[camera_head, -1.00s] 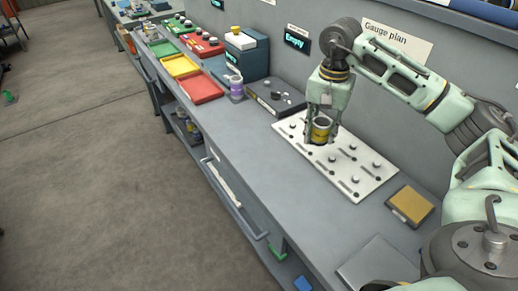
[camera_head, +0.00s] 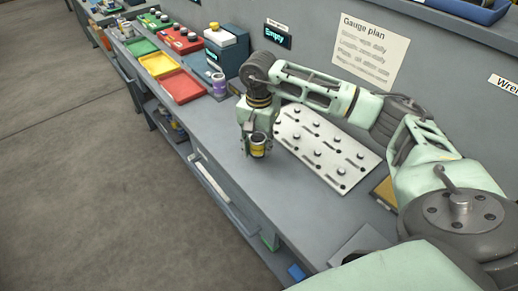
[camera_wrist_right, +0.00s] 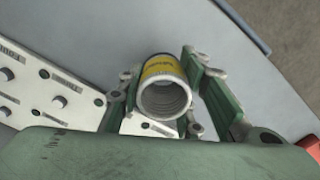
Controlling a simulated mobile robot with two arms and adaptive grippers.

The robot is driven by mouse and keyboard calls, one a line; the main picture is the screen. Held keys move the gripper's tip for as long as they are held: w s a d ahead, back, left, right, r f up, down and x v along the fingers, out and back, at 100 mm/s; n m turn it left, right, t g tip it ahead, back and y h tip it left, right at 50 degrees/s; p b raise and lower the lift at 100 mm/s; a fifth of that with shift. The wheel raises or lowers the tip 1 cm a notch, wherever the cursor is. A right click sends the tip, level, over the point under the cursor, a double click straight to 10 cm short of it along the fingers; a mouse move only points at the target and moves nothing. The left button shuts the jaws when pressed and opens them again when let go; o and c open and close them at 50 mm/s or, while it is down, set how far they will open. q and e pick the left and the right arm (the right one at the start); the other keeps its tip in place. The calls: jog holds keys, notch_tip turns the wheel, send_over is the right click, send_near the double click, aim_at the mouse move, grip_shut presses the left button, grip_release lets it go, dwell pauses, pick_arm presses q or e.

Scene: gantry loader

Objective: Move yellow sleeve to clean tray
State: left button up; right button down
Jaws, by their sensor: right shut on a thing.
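The yellow sleeve (camera_head: 258,149) is a short hollow cylinder with a yellow band and a grey rim. My right gripper (camera_head: 256,141) is shut on it and holds it near the left edge of the white pegged plate. In the right wrist view the sleeve (camera_wrist_right: 163,70) sits between the green fingers, its open end facing the camera. Green (camera_head: 141,47), yellow (camera_head: 158,64) and red (camera_head: 181,87) trays lie farther back on the bench. No label that I can read tells which tray is the clean one. My left gripper is out of view.
The white pegged plate (camera_head: 322,151) lies right of the gripper. A purple-banded container (camera_head: 219,85) and a dark teal box (camera_head: 228,51) stand beside the red tray. The grey bench top (camera_head: 205,118) is bare between the gripper and the red tray. The wall rises behind.

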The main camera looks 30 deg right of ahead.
aim_at(259, 152)
notch_tip(259, 152, down, 2)
jog(key=shift+f+p, duration=0.2)
jog(key=shift+p, duration=0.15)
jog(key=shift+f, duration=0.5)
jog(key=c, duration=1.3)
grip_release()
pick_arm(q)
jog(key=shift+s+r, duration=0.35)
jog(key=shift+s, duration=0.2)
pick_arm(e)
jog(key=shift+o, duration=0.2)
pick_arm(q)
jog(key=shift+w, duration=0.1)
pick_arm(e)
jog(key=shift+r, duration=0.1)
